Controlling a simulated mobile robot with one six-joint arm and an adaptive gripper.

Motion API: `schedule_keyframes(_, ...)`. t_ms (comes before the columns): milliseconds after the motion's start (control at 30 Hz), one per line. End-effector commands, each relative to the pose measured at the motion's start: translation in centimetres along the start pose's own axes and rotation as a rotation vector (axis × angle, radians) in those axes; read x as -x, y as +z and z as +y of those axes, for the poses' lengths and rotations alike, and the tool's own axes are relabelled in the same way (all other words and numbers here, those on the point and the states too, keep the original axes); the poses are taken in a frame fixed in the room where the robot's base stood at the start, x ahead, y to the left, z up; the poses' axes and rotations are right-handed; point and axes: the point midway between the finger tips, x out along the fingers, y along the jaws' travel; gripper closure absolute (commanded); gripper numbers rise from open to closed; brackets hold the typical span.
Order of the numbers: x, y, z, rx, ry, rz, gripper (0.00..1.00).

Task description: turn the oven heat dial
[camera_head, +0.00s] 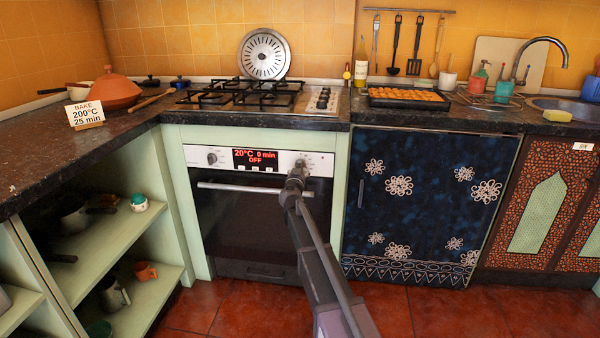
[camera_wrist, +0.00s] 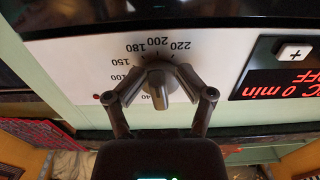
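The oven (camera_head: 250,215) has a white control panel with a red display (camera_head: 255,159) reading 20°C, 0 min, OFF. My gripper (camera_head: 297,172) is at the right side of this panel, covering the heat dial in the head view. In the wrist view, the grey heat dial (camera_wrist: 160,88) sits between the fingers of my gripper (camera_wrist: 161,76), which lie close against both its sides. Temperature marks, among them 150, 180, 200 and 220, ring the dial. The exact pointer setting is hard to read. A sign (camera_head: 87,115) on the counter reads BAKE 200°C 25 min.
A second oven knob (camera_head: 212,158) is at the panel's left, and the oven door handle (camera_head: 250,188) runs below. The gas hob (camera_head: 250,95) is above. A tray of food (camera_head: 405,98) stands on the right counter. The red tiled floor is clear in front.

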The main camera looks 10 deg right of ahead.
Motion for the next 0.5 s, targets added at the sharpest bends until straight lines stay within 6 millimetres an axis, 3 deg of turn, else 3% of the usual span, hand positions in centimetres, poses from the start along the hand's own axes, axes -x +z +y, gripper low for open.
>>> schedule_keyframes(500, 0.99, 0.14, 0.12, -0.003, 0.000, -0.001, 0.44)
